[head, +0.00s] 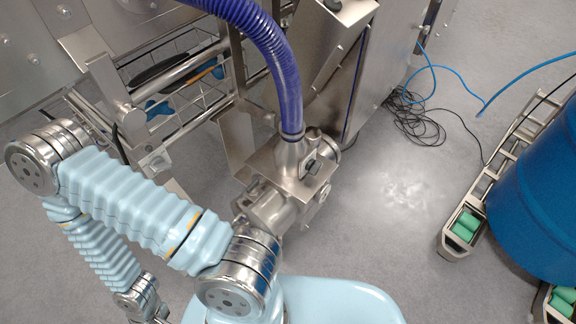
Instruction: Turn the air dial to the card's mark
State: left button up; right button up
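No dial that I can identify for certain and no card with a mark show in the head view. A small black knob (333,5) sits on the steel machine at the top edge; I cannot tell whether it is the air dial. A black fitting (311,167) shows on the steel hose block (292,170) near the middle. My light blue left arm bends at the left side, and its wrist end runs down to the lower left edge. My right arm and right gripper are out of the picture.
A purple hose (283,75) rises from the steel block. A wire basket (180,85) holds some items at the upper left. Black cable (418,122) lies coiled on the floor. A blue drum (540,200) stands at the right by a rack with green rollers (465,226). Grey floor between is clear.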

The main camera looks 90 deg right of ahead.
aim_at(313, 167)
jog(key=k+z, duration=0.1)
jog(key=z, duration=2.95)
jog(key=l+u, duration=0.4)
jog(key=l, duration=0.25)
